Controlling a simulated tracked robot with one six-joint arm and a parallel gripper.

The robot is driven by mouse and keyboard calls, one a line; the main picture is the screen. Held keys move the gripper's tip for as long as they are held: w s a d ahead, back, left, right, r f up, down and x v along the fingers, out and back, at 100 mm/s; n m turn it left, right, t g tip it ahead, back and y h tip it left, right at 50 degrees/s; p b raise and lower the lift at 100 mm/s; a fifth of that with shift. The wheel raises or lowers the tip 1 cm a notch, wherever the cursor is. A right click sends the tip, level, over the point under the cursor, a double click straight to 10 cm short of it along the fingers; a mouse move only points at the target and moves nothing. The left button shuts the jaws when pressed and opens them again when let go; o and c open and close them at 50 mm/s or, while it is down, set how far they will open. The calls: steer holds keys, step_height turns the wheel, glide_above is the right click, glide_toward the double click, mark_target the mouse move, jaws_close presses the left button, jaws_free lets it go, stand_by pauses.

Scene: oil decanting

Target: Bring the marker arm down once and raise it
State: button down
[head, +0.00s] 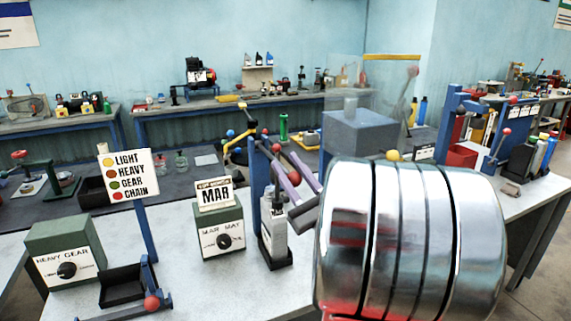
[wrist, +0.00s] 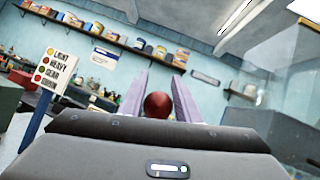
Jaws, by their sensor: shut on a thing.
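My gripper (head: 280,152) reaches in from the right with its two purple fingers pointing up and away. In the wrist view the fingers (wrist: 160,78) stand on either side of a red ball knob (wrist: 158,105) and are shut on it. The knob appears to belong to the marker arm, but the link is partly hidden by my fingers. Below stands a grey bottle-like container (head: 273,232) in a black base. A green box (head: 220,237) with a dial and a sign reading MAR stands left of it.
A sign on a blue post (head: 130,178) lists light, heavy, gear and chain. Left are a HEAVY GEAR dial box (head: 65,257), a black tray (head: 122,287) and a low red-knobbed lever (head: 152,302). A clear-sided grey tank (head: 358,130) stands behind my wrist.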

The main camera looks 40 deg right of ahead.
steer(key=shift+s+d+f, duration=0.15)
stand_by(0.3)
steer(key=c, duration=1.3)
jaws_free()
steer(key=shift+s, duration=0.1)
steer(key=shift+f, duration=0.1)
